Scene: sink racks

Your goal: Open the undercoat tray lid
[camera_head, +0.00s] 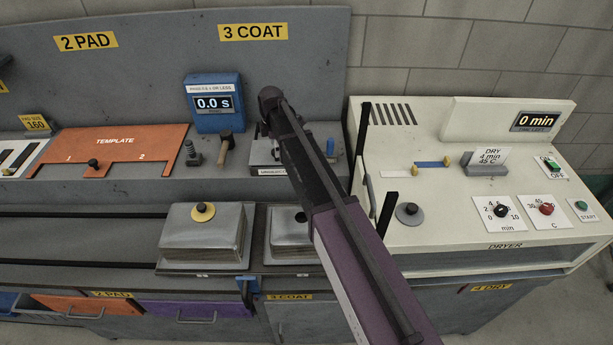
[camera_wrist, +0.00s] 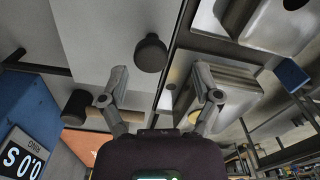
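The undercoat tray (camera_head: 262,156), a pale box with a label on its front, stands right of the blue timer in the head view. My dark arm hides much of it. In the wrist view my gripper (camera_wrist: 160,74) has its two fingers spread apart, with nothing between the tips. A black round knob (camera_wrist: 150,52) on a light grey flat surface shows just beyond and between the fingertips. It looks like the tray's lid knob, but I cannot be sure. No contact shows. My fingers cannot be made out in the head view.
The blue timer (camera_head: 213,103) and a hammer (camera_head: 227,146) stand left of the tray. A covered metal box (camera_head: 203,235) with a yellow-ringed knob sits in front on the lower ledge, another beside it. The cream dryer (camera_head: 450,215) fills the right side.

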